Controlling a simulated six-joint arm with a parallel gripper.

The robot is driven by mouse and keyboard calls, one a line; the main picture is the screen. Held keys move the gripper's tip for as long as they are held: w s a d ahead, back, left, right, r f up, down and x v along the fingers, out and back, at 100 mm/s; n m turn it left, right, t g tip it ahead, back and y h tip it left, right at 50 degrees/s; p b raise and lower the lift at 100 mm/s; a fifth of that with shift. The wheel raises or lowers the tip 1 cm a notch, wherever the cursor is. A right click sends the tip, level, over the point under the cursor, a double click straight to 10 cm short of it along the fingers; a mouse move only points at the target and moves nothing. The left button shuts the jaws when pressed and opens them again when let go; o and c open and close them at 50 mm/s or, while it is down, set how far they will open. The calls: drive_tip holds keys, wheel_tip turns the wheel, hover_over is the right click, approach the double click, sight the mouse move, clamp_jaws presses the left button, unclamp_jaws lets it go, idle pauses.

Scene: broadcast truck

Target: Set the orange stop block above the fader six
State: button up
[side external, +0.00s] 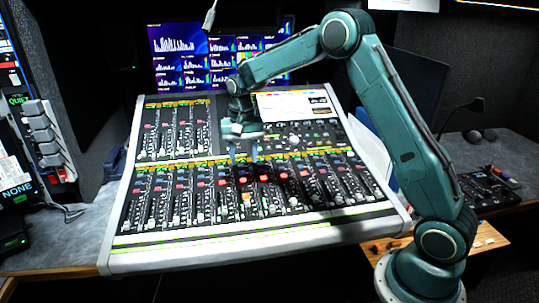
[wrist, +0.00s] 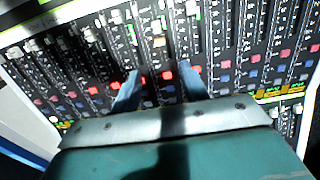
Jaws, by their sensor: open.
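The mixing console (side external: 250,238) has rows of faders. A small orange block (side external: 247,198) appears to sit on a fader strip in the lower bank, near the middle. My gripper (side external: 243,158) is open and empty, fingers pointing down over the console, above and slightly left of the block in the side view. In the wrist view its two blue fingers (wrist: 159,72) are spread apart. I cannot read the fader numbers, so fader six is not identifiable.
Lit red buttons (side external: 263,178) line the strips close to my gripper. Fader caps stand up along the lower bank. Screens (side external: 210,55) are behind the console. A wooden side shelf (side external: 485,238) is at the right.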

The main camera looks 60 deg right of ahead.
drive_tip(key=shift+r, duration=0.55)
drive_tip(key=s+a+r+n+t, duration=0.1)
drive_tip(key=s+a+r+n, duration=0.15)
drive_tip(key=s+r, duration=0.45)
drive_tip(key=s+a+r+n+t, duration=0.2)
drive_tip(key=s+a+r, duration=0.1)
drive_tip(key=s+r, duration=0.45)
drive_tip(key=s+a+n+t, duration=0.1)
drive_tip(key=s+n, duration=0.1)
drive_tip(key=s, duration=0.7)
drive_tip(key=s+a+n+t, duration=0.1)
drive_tip(key=s+a+n, duration=0.1)
drive_tip(key=s, duration=0.7)
drive_tip(key=shift+s+a+f+t, duration=0.25)
drive_tip(key=shift+a+f+t, duration=0.05)
drive_tip(key=shift+f, duration=0.15)
